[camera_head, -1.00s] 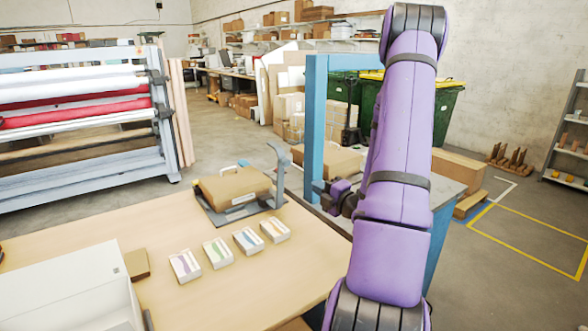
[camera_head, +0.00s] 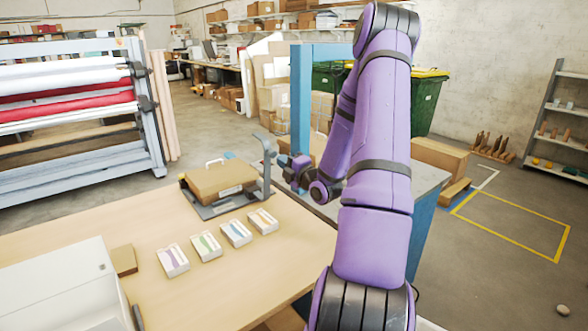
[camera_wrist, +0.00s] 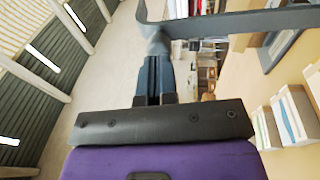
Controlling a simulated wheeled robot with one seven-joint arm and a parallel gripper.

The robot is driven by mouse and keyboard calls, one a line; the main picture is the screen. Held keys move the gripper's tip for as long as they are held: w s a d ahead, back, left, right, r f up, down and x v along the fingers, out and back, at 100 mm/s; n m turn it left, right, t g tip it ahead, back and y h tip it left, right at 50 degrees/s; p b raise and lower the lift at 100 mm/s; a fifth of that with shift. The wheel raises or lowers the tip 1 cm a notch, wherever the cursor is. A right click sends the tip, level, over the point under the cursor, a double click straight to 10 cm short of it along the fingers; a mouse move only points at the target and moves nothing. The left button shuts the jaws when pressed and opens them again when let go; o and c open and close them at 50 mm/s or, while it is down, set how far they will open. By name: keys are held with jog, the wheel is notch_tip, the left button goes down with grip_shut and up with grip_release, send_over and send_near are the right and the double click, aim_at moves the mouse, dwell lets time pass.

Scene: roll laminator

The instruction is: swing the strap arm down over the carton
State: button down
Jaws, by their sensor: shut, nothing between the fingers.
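A brown carton (camera_head: 220,180) lies on a dark grey base plate (camera_head: 228,206) at the table's back edge. The grey strap arm (camera_head: 266,162) stands upright at the plate's right side, with a bent upper end. It is raised, not over the carton. In the wrist view the strap arm (camera_wrist: 245,22) crosses the top as a dark bar, close beyond the fingertips. My gripper (camera_head: 287,163) is just right of the strap arm, shut and empty. In the wrist view my gripper (camera_wrist: 155,52) has its fingers together. Whether they touch the strap arm I cannot tell.
Several small white boxes (camera_head: 205,246) stand in a row in front of the carton. A blue post (camera_head: 301,97) rises behind my gripper. The roll laminator (camera_head: 75,105) stands back left.

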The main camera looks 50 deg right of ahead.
jog(key=shift+w+d+r, duration=0.1)
jog(key=shift+w+r, duration=0.05)
jog(key=shift+w, duration=0.75)
